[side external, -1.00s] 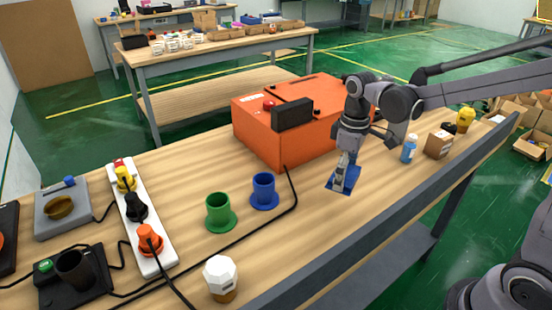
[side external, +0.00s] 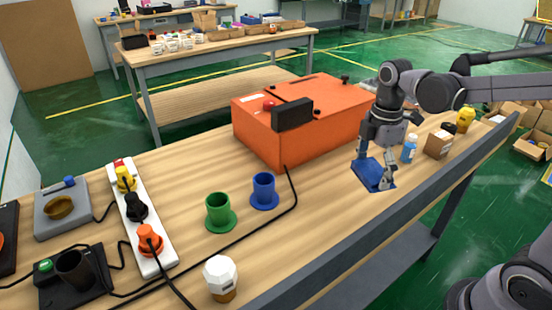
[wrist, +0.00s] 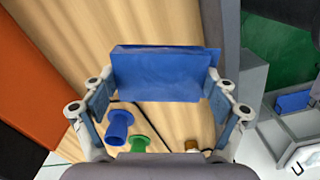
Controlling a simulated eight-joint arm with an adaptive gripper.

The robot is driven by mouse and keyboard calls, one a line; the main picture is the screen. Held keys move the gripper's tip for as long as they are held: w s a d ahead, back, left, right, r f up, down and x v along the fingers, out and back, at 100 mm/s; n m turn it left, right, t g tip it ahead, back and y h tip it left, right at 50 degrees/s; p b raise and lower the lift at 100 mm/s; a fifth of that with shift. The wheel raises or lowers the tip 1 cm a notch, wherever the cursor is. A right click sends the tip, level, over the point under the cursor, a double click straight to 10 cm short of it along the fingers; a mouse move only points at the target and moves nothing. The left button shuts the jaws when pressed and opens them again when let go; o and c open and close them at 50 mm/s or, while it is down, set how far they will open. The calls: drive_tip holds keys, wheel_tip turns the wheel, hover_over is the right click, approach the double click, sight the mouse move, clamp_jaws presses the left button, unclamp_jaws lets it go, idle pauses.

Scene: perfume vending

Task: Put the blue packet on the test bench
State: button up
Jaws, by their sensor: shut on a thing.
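The blue packet (side external: 372,172) is held in my gripper (side external: 377,175), over the right part of the wooden bench (side external: 330,215). In the wrist view, the flat blue packet (wrist: 165,72) spans the space between the two fingers, which are shut on its sides. It looks tilted in the side view and seems a little above the bench top, close to the grey front rail. No label marks which surface is the test bench; a second wooden table (side external: 220,52) stands behind.
An orange box (side external: 300,118) stands left of my gripper. A blue bottle (side external: 409,148), a brown carton (side external: 438,144) and a yellow container (side external: 465,119) stand to the right. Blue (side external: 264,190) and green (side external: 219,211) cups stand left, beside a cable. The bench between cups and gripper is clear.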

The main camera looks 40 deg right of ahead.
drive_tip(key=shift+a, duration=0.1)
hover_over(319, 221)
wheel_tip(319, 221, down, 7)
drive_tip(key=shift+s+r, duration=0.1)
drive_tip(key=shift+f, duration=1.9)
drive_tip(key=shift+f, duration=0.15)
drive_tip(key=o, duration=1)
